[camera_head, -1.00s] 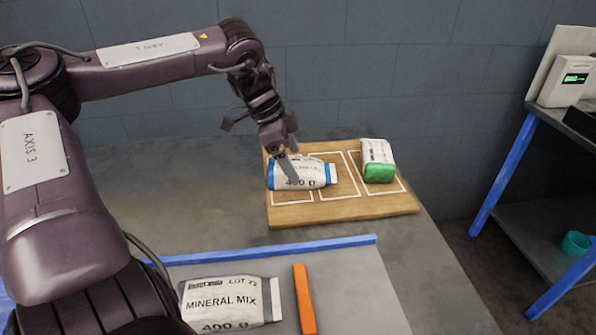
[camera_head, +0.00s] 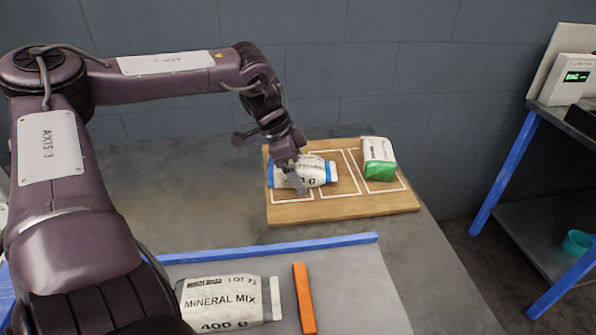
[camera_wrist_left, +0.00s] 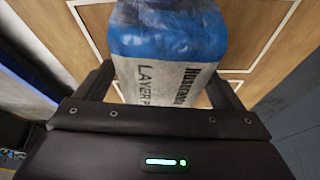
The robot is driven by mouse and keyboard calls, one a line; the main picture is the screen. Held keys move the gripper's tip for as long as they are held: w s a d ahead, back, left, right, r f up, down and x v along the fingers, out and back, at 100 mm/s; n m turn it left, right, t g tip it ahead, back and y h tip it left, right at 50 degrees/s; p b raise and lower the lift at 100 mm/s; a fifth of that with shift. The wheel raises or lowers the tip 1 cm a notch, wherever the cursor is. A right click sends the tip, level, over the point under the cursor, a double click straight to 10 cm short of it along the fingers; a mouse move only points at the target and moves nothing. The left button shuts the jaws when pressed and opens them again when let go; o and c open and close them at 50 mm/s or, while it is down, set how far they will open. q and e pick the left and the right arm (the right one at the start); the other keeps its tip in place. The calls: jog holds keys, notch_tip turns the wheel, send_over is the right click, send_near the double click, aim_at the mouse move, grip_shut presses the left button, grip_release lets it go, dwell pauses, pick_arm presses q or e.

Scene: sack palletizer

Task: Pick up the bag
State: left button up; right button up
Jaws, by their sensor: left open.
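A white bag with blue ends (camera_head: 318,170) lies on the wooden board (camera_head: 345,211), across the left and middle outlined areas. My left gripper (camera_head: 293,178) is open above and around this bag in the head view; a finger covers part of its print. In the left wrist view the bag's blue end (camera_wrist_left: 168,38) and printed white side lie between the two fingers. I cannot tell whether the fingers touch it. A white and green bag (camera_head: 379,160) stands in the board's right outlined area. A "MINERAL MIX" bag (camera_head: 230,302) lies on the near grey mat. My right gripper is not in view.
An orange bar (camera_head: 304,298) lies right of the near bag. A blue strip (camera_head: 270,248) edges the mat. A blue-legged stand (camera_head: 502,185) with a display device (camera_head: 572,77) is at the right. The table left of the board is clear.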

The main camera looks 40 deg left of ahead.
pick_arm(q)
jog(key=shift+f, duration=0.15)
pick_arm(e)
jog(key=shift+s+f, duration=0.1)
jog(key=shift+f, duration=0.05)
pick_arm(q)
jog(key=shift+c, duration=0.2)
jog(key=c, duration=1.3)
jog(key=shift+r, duration=0.2)
